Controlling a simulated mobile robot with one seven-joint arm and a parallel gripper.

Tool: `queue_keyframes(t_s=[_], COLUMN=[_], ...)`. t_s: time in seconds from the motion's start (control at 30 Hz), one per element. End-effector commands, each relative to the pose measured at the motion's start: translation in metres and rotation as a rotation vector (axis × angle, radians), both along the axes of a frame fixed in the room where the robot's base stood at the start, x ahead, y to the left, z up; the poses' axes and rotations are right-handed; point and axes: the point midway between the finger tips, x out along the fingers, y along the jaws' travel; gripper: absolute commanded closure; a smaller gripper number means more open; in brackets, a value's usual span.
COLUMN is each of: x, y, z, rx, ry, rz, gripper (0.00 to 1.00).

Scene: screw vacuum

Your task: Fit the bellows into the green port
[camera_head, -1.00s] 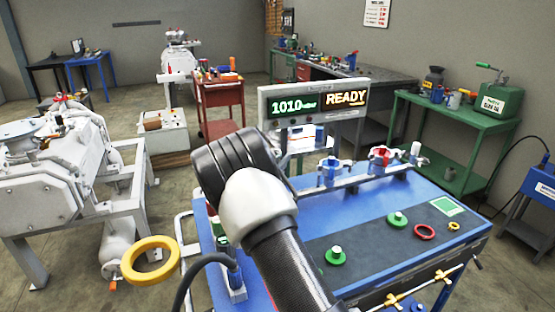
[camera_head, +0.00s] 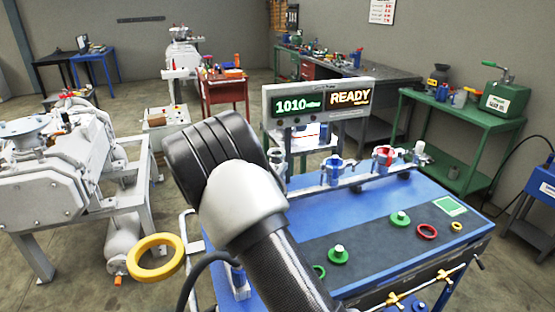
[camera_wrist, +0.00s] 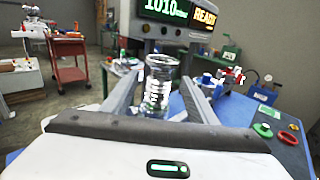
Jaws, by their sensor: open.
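A silvery flanged piece, which looks like the bellows (camera_wrist: 158,80), stands upright between my gripper's fingers (camera_wrist: 157,95) in the wrist view. My gripper is open, with a finger on each side of it; I cannot tell whether either touches. In the head view a silvery flanged piece (camera_head: 277,160) shows at the left end of the pipe rail, probably the same bellows. My arm hides the gripper and the area below there. I cannot make out the green port or whether the bellows sits in it.
The rail also carries a blue-marked fitting (camera_head: 334,172) and a red-marked fitting (camera_head: 384,156). Green knobbed caps (camera_head: 338,256), a red ring (camera_head: 427,231) and a small yellow ring (camera_head: 456,226) lie on the dark mat. A display (camera_head: 318,103) reading READY stands behind.

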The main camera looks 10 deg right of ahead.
Motion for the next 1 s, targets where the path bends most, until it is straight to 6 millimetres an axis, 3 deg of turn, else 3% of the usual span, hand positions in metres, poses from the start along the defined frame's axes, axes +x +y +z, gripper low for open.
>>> queue_keyframes(t_s=[0.27, 0.37, 0.47, 0.6, 0.7, 0.87, 1.0], x=[-0.027, -0.037, -0.060, -0.122, -0.174, -0.255, -0.318], y=[0.015, -0.002, -0.039, -0.102, -0.131, -0.147, -0.134], z=[0.002, 0.014, 0.035, 0.063, 0.074, 0.081, 0.084], rx=[0.007, 0.065, 0.201, 0.496, 0.724, 1.091, 1.416], ry=[-0.002, -0.018, -0.054, -0.136, -0.203, -0.321, -0.429], rz=[-0.007, -0.065, -0.192, -0.446, -0.623, -0.875, -1.061], gripper=[0.47, 0.47, 0.47, 0.47, 0.47, 0.47, 0.47])
